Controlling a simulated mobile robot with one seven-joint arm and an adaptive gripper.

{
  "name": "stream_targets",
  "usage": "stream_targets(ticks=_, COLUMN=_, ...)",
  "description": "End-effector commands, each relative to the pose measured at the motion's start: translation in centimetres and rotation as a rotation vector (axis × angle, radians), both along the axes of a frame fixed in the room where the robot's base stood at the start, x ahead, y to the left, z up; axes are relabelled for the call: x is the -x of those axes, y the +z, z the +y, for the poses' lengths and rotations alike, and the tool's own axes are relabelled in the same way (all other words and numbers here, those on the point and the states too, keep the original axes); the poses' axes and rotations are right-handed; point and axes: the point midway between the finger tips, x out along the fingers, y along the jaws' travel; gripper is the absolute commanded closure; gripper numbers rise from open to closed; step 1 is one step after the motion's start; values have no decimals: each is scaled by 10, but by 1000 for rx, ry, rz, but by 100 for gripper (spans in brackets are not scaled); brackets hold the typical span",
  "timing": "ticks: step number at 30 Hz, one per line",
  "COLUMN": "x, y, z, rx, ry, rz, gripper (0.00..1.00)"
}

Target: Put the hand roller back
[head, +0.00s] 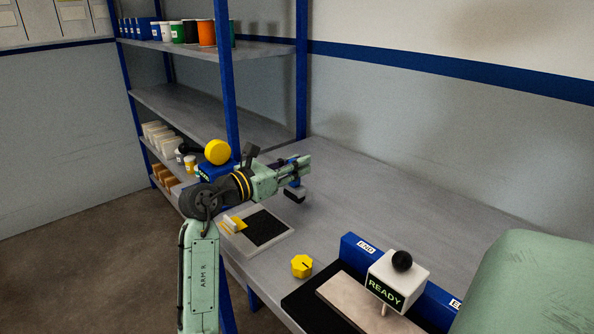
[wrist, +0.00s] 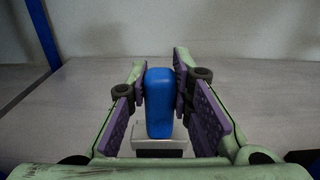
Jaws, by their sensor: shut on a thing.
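The hand roller has a blue handle (wrist: 160,100), seen upright between the purple finger pads in the wrist view. My gripper (head: 298,170) is shut on this handle, above the grey bench. In the head view, the dark lower part of the hand roller (head: 295,195) hangs just below the fingers. A pale block-like part shows behind the handle's lower end in the wrist view. The gap between the roller and the bench top cannot be told exactly.
A pale tray with a black pad (head: 266,227) and a yellow-and-white item (head: 235,224) lie near my wrist. A yellow knob (head: 302,266) and a READY-marked device (head: 385,292) with blue END blocks (head: 365,249) are nearer. The blue-post shelf (head: 230,80) stands left. The back bench is clear.

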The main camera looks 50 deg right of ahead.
Motion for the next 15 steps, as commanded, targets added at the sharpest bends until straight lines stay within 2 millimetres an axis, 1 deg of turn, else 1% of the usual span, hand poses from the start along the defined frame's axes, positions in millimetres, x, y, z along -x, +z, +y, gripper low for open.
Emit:
stream_targets(ticks=1, x=-4, y=2, z=-7, rx=0, ry=-1, rz=1, gripper=100)
stream_targets(ticks=3, x=-7, y=1, z=-12, rx=1, ry=0, rz=0, gripper=100)
stream_targets(ticks=7, x=-9, y=-4, z=-15, rx=1, ry=0, rz=1, gripper=100)
stream_targets(ticks=12, x=-9, y=-26, z=-15, rx=0, ry=1, rz=4, gripper=100)
stream_targets(ticks=15, x=-9, y=-36, z=-15, rx=0, ry=1, rz=2, gripper=100)
